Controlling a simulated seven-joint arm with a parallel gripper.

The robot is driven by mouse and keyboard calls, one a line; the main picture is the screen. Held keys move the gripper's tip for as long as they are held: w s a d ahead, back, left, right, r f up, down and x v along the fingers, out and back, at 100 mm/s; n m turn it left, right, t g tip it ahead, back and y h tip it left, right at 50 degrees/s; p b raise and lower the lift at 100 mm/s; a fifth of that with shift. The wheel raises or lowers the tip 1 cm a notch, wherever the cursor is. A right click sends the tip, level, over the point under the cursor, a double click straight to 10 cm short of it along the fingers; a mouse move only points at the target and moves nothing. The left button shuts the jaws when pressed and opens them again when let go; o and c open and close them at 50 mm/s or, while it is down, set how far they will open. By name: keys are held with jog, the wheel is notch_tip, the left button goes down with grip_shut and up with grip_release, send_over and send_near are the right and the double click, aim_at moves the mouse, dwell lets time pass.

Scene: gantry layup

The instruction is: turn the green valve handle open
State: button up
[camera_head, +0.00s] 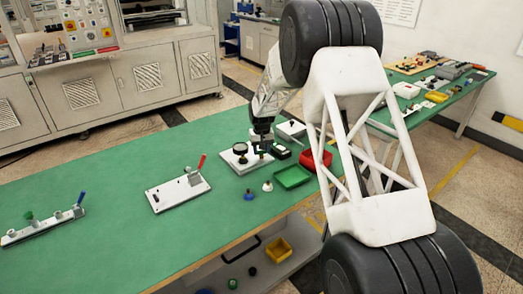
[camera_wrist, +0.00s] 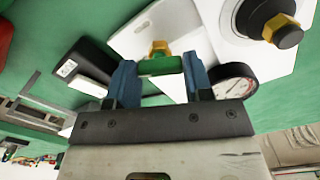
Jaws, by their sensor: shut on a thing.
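The green valve handle (camera_wrist: 160,65) lies between the two blue fingertips of my gripper (camera_wrist: 160,74) in the wrist view. The gripper is shut on it. A brass fitting (camera_wrist: 158,47) sits right beside the handle, on a white plate (camera_wrist: 130,40). In the head view my gripper (camera_head: 262,143) reaches down to the white plate (camera_head: 236,166) on the green table. The handle is not clearly visible in that view, hidden by my gripper.
A round gauge (camera_wrist: 236,80) stands close to the right finger, with a brass nut (camera_wrist: 283,32) beyond it. A black box (camera_wrist: 88,62) lies to the left. A green tray (camera_head: 292,177) and a red bin (camera_head: 318,160) stand nearby.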

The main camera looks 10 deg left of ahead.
aim_at(262, 151)
jog(key=m, duration=0.6)
jog(key=shift+m, duration=0.3)
jog(key=m, duration=0.6)
jog(key=shift+m, duration=0.3)
jog(key=shift+r, duration=0.1)
jog(key=o, duration=0.9)
jog(key=shift+r, duration=3.85)
